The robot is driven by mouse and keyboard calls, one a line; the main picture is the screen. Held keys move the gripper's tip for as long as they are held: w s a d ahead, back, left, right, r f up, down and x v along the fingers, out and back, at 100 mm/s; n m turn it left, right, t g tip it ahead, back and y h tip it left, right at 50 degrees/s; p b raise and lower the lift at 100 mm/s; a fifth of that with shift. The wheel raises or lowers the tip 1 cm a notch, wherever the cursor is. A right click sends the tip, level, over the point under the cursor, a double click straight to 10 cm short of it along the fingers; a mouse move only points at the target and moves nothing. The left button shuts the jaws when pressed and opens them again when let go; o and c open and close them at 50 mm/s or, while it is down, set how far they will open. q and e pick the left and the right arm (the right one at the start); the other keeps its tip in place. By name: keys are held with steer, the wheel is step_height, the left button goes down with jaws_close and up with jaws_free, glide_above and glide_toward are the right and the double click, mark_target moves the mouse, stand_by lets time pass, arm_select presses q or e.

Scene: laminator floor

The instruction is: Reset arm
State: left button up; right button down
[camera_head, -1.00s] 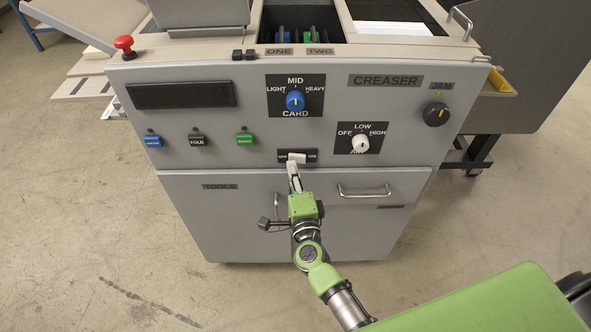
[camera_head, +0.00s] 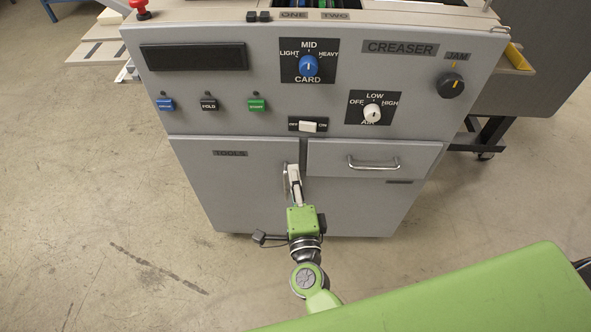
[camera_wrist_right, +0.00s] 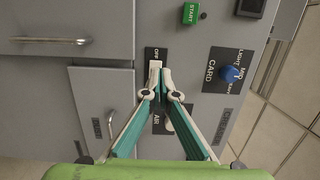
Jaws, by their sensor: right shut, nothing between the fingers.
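My right gripper (camera_head: 294,170) is shut and empty. In the head view its fingertips show below the white OFF/ON switch (camera_head: 309,127), in front of the seam between the TOOLS door (camera_head: 225,185) and the drawer (camera_head: 355,158). A gap shows between fingertips and switch in that view. In the wrist view the shut fingers (camera_wrist_right: 160,70) point towards the OFF label and hide part of the switch plate; I cannot tell whether they touch anything. My left gripper is not in view.
The creaser panel has a blue CARD knob (camera_head: 308,66), a white AIR knob (camera_head: 372,114), a JAM knob (camera_head: 451,85) and a row of buttons, including a green one (camera_head: 256,104). A drawer handle (camera_head: 373,163) sticks out on the right. The floor at left (camera_head: 90,200) is clear.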

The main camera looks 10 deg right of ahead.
steer(key=shift+s, duration=0.1)
stand_by(0.3)
steer(key=s+a+f+n+g+y, duration=0.1)
steer(key=s+f+n+g+y, duration=0.25)
steer(key=f, duration=0.75)
steer(key=s+a+f+n+g, duration=0.15)
steer(key=s+f+n, duration=0.4)
steer(key=f, duration=0.55)
steer(key=s+f+n+g+y, duration=0.1)
steer(key=s+f+n+g, duration=0.3)
steer(key=f, duration=0.7)
steer(key=s+d+f+n+g, duration=0.2)
steer(key=s+d+f, duration=0.3)
steer(key=s, duration=0.4)
steer(key=s+d+f+n+g+h, duration=0.1)
steer(key=s+d+f+n+g, duration=0.2)
steer(key=s+f, duration=0.4)
steer(key=s+d+f+n+g+h, duration=0.1)
steer(key=s+d+f, duration=0.5)
steer(key=s, duration=0.7)
steer(key=n+g, duration=0.1)
steer(key=n, duration=0.1)
steer(key=shift+s+d+n+g, duration=0.15)
steer(key=shift+d+n+g, duration=0.25)
steer(key=shift+r, duration=0.1)
